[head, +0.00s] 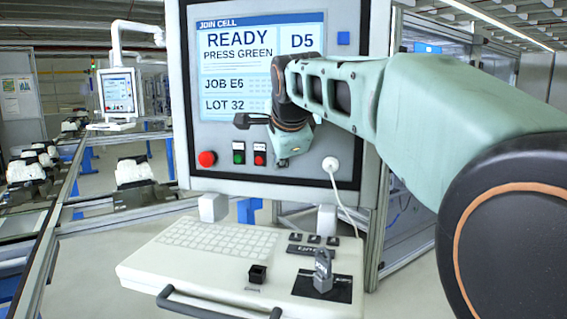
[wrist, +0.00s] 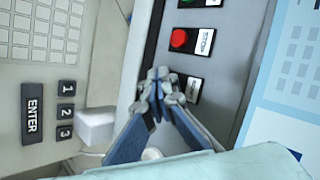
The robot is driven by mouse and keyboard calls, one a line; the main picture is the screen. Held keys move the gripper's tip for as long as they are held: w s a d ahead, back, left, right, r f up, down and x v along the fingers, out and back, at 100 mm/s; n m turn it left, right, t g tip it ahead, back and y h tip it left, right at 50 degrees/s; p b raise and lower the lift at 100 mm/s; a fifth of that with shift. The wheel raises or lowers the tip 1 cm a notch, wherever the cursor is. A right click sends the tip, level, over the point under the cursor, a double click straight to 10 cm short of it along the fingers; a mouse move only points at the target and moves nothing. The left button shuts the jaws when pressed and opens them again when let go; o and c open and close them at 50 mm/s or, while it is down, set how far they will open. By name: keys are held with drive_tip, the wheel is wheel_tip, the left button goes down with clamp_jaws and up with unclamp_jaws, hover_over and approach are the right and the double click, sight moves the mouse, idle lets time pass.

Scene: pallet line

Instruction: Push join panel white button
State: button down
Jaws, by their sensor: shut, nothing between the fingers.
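The join panel (head: 285,178) stands upright ahead, with its screen reading "READY PRESS GREEN". On its lower strip are a green button (head: 238,152) and a red button (head: 259,154); the red one also shows in the wrist view (wrist: 179,38). Beside the red button, a further black labelled plate (wrist: 192,88) is partly covered by my fingers in the wrist view.
A red mushroom knob (head: 207,158) is at the panel's left. A white round plug with a cable (head: 330,163) is right of my gripper. Below, a keyboard shelf (head: 140,262) with a front handle juts out. A conveyor line is at left.

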drive_tip(key=shift+s+a+b, duration=0.15)
drive_tip(key=shift+s+b, duration=0.35)
drive_tip(key=shift+s, duration=0.35)
drive_tip(key=s+b, duration=0.1)
drive_tip(key=s, duration=0.1)
drive_tip(key=s+a+b, duration=0.1)
drive_tip(key=s, duration=0.2)
drive_tip(key=shift+a, duration=0.1)
drive_tip(key=shift+r, duration=0.1)
idle(0.4)
